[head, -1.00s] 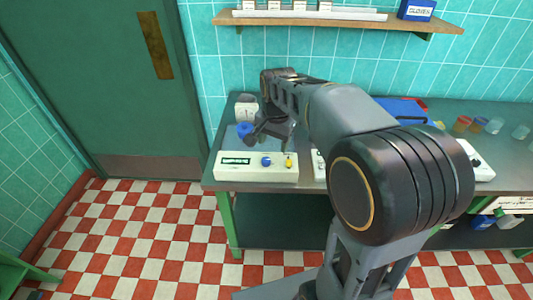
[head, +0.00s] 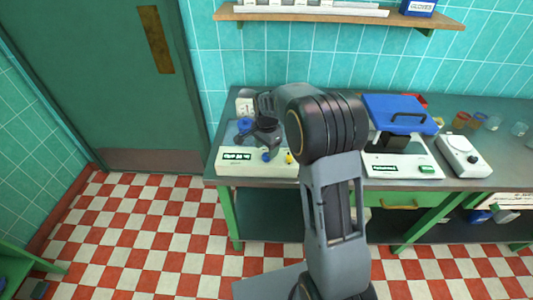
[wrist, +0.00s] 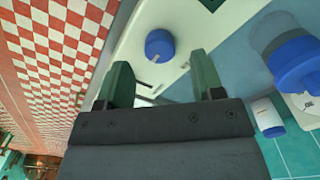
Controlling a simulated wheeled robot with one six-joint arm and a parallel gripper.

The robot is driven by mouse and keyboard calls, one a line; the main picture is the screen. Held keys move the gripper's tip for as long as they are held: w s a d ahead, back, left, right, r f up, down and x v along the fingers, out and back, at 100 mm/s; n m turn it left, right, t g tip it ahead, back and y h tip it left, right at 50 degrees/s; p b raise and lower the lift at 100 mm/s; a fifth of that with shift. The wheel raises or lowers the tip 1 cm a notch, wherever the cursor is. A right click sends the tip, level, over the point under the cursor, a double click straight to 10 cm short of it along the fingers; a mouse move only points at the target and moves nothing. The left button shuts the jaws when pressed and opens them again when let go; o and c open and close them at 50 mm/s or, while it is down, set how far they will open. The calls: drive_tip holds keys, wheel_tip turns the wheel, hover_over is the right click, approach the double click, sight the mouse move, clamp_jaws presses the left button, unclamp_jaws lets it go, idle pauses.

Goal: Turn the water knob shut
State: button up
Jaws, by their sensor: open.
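A white bench device (head: 230,168) stands at the left end of the bench, with a display, a blue knob (head: 266,157) and a yellow knob (head: 289,158) on its front. I take the blue knob to be the water knob; no label is readable. In the wrist view this round blue knob (wrist: 159,45) shows a pale mark at its lower edge. My gripper (wrist: 163,72) is open and empty, its two green fingers apart, with the knob beyond and between the tips. They look apart from it. In the head view my gripper is small and dark above the device.
A blue-topped part (wrist: 298,65) stands right of my fingers in the wrist view, behind the knob panel. A blue-lidded device (head: 400,112) and a white device (head: 463,155) stand farther right. A shelf (head: 340,17) hangs above.

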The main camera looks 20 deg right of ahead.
sight(266, 155)
drive_tip(key=shift+f, duration=1.65)
drive_tip(key=c, duration=0.9)
